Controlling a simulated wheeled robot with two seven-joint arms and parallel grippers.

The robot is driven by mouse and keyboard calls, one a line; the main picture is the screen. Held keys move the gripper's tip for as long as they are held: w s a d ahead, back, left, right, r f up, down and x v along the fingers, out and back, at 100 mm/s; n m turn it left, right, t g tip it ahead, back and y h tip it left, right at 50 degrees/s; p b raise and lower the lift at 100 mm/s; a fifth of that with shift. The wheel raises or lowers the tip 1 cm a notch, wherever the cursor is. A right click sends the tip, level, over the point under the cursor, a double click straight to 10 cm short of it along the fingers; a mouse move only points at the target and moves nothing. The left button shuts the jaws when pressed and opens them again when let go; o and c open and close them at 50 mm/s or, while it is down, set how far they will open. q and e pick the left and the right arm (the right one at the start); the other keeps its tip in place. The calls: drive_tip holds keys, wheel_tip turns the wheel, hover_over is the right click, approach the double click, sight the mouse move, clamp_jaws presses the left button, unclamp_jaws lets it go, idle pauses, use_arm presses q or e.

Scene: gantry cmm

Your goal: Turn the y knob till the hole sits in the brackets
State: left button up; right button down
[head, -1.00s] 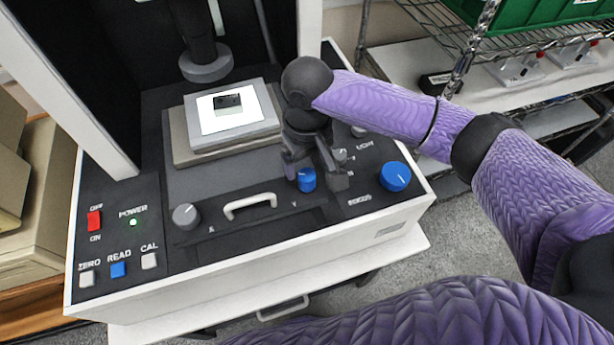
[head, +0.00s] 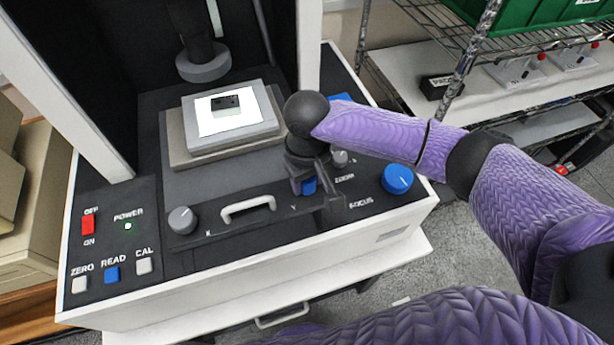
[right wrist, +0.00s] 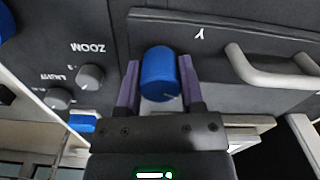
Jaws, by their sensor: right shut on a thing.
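The blue Y knob (head: 309,185) is on the front panel, right of the white handle. My right gripper (head: 315,188) is around it and shut on it. In the right wrist view the knob (right wrist: 160,72) sits between the two purple fingers, with a pale mark line near its lower rim. The stage (head: 232,128) carries a brightly lit plate (head: 250,117) with a small dark part (head: 224,103) on it. The hole and the brackets are too small to make out. My left gripper is not in view.
The grey X knob (head: 182,220) and the handle (head: 248,207) are left of the gripper. The grey zoom knob (right wrist: 90,77) and the large blue focus knob (head: 397,179) are close on its other side. A wire shelf with a green bin (head: 540,22) stands at the right.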

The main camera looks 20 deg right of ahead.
drive_tip(key=shift+r+m+p, duration=0.2)
drive_tip(key=shift+m+p, duration=0.1)
drive_tip(key=shift+p, duration=0.45)
drive_tip(key=m+p, duration=0.6)
drive_tip(key=p, duration=0.3)
drive_tip(key=shift+m, duration=0.3)
drive_tip(key=shift+m+p, duration=0.35)
drive_tip(key=shift+m, duration=0.05)
drive_tip(key=shift+m+p, duration=0.65)
drive_tip(key=shift+m, duration=0.25)
drive_tip(key=m+p, duration=0.1)
drive_tip(key=m, duration=0.1)
drive_tip(key=shift+a+m, duration=0.1)
drive_tip(key=shift+m, duration=0.3)
drive_tip(key=m+p, duration=0.1)
drive_tip(key=m, duration=0.3)
drive_tip(key=shift+w+f+m+p, duration=0.1)
drive_tip(key=shift+f+m+p, duration=0.05)
drive_tip(key=shift+m+p, duration=0.25)
drive_tip(key=shift+m, duration=0.3)
drive_tip(key=shift+c, duration=1.1)
unclamp_jaws()
